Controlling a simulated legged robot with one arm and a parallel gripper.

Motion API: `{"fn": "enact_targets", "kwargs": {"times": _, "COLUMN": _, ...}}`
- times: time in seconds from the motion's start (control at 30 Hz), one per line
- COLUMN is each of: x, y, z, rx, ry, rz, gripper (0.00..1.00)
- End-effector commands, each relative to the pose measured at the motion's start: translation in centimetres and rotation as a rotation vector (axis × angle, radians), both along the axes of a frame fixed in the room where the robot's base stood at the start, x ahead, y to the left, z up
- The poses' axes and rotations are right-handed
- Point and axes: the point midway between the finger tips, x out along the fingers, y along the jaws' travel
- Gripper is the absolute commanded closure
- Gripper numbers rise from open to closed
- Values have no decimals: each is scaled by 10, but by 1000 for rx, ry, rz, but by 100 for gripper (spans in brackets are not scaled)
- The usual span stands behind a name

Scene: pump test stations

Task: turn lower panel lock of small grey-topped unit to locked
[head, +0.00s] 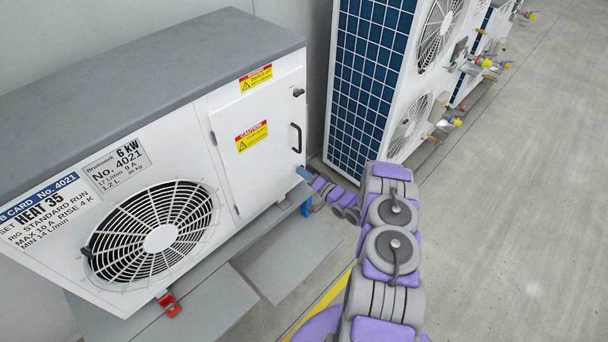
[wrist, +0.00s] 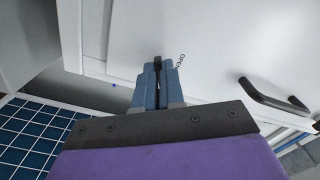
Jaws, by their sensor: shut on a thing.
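The small grey-topped unit (head: 180,65) fills the left of the head view, with a white side panel (head: 262,165). My gripper (head: 303,173) is at the panel's lower right edge, below the black handle (head: 297,138). In the wrist view my gripper's blue fingers (wrist: 157,72) are shut on a small dark lock (wrist: 157,61). Only the lock's tip shows between them. Printed lettering that seems to read OPEN stands on the panel just right of the tip. The fingers hide the lock in the head view.
An upper black lock (head: 299,92) sits above the handle, which shows at right in the wrist view (wrist: 275,98). A larger unit with a blue grid (head: 365,85) stands close at right. A grey step (head: 290,255) lies below the panel. Grey floor (head: 520,200) is clear at right.

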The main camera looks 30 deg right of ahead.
Motion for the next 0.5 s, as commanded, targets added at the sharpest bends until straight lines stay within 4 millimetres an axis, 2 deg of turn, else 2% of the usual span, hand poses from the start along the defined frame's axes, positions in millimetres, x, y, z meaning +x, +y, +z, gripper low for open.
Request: {"fn": "enact_targets", "kwargs": {"times": 0.5, "x": 1, "y": -4, "z": 1, "rx": 364, "ry": 131, "rz": -10, "gripper": 100}}
